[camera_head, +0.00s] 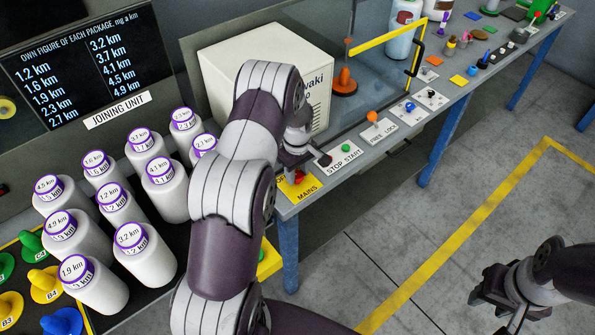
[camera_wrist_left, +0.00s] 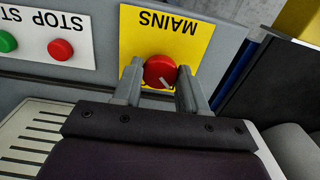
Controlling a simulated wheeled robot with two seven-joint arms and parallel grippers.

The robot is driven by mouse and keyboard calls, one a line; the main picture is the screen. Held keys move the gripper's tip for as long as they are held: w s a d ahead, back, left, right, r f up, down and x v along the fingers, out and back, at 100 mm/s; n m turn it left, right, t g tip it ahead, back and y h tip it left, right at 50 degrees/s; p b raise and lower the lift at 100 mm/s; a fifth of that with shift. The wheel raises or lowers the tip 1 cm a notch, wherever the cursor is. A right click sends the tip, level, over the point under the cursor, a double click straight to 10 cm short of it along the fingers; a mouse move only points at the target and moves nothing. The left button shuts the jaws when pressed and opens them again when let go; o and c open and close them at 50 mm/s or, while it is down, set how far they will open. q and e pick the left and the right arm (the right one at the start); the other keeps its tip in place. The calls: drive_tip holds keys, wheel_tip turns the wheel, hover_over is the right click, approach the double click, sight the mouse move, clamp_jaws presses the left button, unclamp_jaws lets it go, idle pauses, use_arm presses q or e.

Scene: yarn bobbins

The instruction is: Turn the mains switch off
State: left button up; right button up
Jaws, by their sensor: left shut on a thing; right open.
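The mains switch is a red rotary knob (camera_wrist_left: 160,71) on a yellow plate marked MAINS (camera_wrist_left: 140,28). My left gripper (camera_wrist_left: 160,86) has its two fingers on either side of the knob and is shut on it. A pale mark on the knob's face runs slantwise in the left wrist view. In the head view the yellow plate (camera_head: 305,189) is at the bench's near corner, and my left gripper (camera_head: 297,170) reaches down over it, partly hiding the knob. My right gripper (camera_head: 492,316) is open and empty over the floor at the lower right.
A STOP START plate (camera_head: 340,160) with red and green buttons sits beside the mains plate. A FREE LOCK plate (camera_head: 379,134) with an orange knob lies further along. Several white bobbins (camera_head: 148,251) stand at the left. Floor (camera_head: 420,230) right of the bench is clear.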

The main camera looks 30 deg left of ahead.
sight(297, 174)
use_arm(q)
drive_tip(key=shift+w+a+r, duration=0.1)
drive_tip(key=o, duration=0.8)
drive_tip(key=shift+c, duration=0.2)
drive_tip(key=shift+o, duration=1.4)
wheel_tip(297, 174, up, 12)
drive_tip(key=b, duration=0.1)
drive_tip(key=shift+r+b, duration=0.25)
drive_tip(key=shift+b, duration=0.15)
